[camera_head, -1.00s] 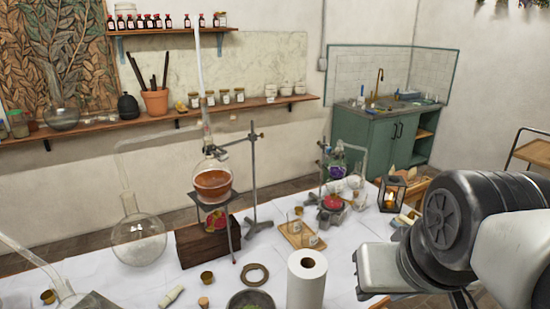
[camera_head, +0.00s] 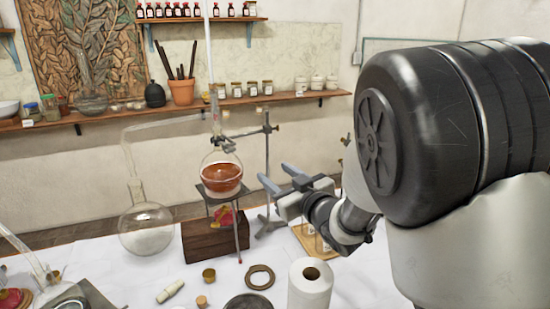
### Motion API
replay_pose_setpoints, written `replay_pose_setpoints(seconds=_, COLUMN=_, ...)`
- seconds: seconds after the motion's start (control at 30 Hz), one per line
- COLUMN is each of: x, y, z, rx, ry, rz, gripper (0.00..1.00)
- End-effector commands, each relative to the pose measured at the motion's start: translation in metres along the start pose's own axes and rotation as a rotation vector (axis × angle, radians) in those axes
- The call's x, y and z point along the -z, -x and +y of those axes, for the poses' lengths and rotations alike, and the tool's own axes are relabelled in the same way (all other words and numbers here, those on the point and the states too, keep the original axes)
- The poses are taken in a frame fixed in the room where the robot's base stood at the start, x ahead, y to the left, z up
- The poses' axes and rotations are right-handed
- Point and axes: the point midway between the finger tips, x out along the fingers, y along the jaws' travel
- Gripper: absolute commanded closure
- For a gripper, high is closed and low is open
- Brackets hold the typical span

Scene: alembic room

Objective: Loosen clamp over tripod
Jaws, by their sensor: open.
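A clamp (camera_head: 232,143) on an upright metal stand (camera_head: 267,165) reaches left to the neck of a round flask (camera_head: 221,172) with orange-brown liquid. The flask sits over a tripod (camera_head: 236,198) above the table. My gripper (camera_head: 274,179) is open and empty, with its fingers pointing left. In the picture it is right of the flask and tripod and below the clamp, in front of the stand's lower rod. It appears apart from the clamp; the exact depth is hard to tell.
A wooden block (camera_head: 205,241) stands by the tripod, and a clear round flask (camera_head: 146,228) is to its left. A paper towel roll (camera_head: 310,285), a cork ring (camera_head: 260,277) and small corks lie in front. My arm hides the table's right side.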

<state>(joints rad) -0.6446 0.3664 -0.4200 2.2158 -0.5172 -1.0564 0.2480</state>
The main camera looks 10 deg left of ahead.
Motion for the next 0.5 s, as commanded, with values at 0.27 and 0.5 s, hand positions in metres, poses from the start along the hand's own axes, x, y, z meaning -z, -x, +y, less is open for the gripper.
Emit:
replay_pose_setpoints(seconds=0.27, x=-0.002, y=-0.022, z=-0.032, rx=0.092, ry=0.015, rz=0.069, gripper=0.53)
replay_pose_setpoints(seconds=0.5, x=0.002, y=-0.068, z=-0.036, rx=0.092, ry=0.015, rz=0.068, gripper=0.53)
